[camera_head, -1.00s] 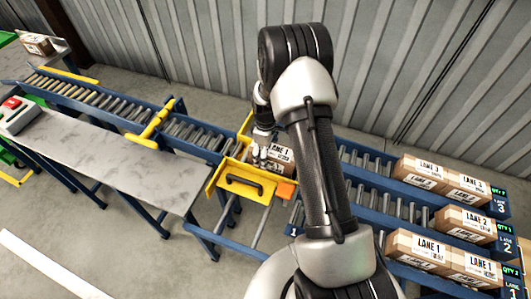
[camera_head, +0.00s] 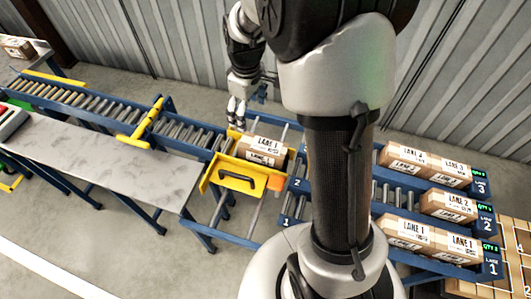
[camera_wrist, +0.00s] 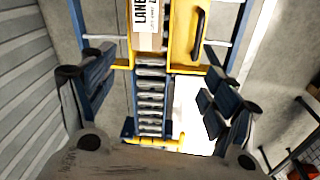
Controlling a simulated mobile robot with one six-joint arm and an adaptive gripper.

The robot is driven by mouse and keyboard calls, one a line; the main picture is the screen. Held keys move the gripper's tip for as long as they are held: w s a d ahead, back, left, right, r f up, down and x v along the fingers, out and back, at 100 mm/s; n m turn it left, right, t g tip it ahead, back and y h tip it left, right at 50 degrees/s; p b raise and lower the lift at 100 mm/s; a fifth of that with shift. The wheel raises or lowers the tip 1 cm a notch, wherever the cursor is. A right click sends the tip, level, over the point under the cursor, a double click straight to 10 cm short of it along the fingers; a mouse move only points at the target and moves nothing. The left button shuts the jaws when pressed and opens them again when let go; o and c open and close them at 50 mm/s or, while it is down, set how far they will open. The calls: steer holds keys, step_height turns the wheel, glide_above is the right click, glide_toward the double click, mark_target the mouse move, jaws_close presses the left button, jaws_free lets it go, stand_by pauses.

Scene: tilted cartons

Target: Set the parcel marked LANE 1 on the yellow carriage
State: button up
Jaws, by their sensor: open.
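The parcel marked LANE 1 (camera_head: 264,150) is a brown carton with white labels. It rests on the yellow carriage (camera_head: 222,180), behind the front plate with the black handle. Part of it shows at the top of the wrist view (camera_wrist: 147,40), beside the yellow plate (camera_wrist: 184,50). My gripper (camera_head: 237,116) is open and empty, above and to the left of the parcel, apart from it. In the wrist view its two fingers (camera_wrist: 155,92) are spread wide with nothing between them.
Blue roller lanes right of the carriage hold LANE 3 parcels (camera_head: 430,165), a LANE 2 parcel (camera_head: 447,205) and LANE 1 parcels (camera_head: 430,238). A roller conveyor (camera_head: 90,100) with a yellow bar (camera_head: 147,125) runs left. A grey table (camera_head: 90,165) stands in front of it.

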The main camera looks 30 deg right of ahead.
steer(key=s+a+r+m+t, duration=0.1)
steer(key=s+a+r+m, duration=0.1)
steer(key=s+r, duration=0.4)
steer(key=s+a+r+m+t, duration=0.1)
steer(key=s+a+r, duration=0.2)
steer(key=s+r, duration=0.4)
steer(key=s+a+r+m+t, duration=0.1)
steer(key=s+a+m, duration=0.1)
steer(key=s, duration=1)
steer(key=shift+m, duration=0.8)
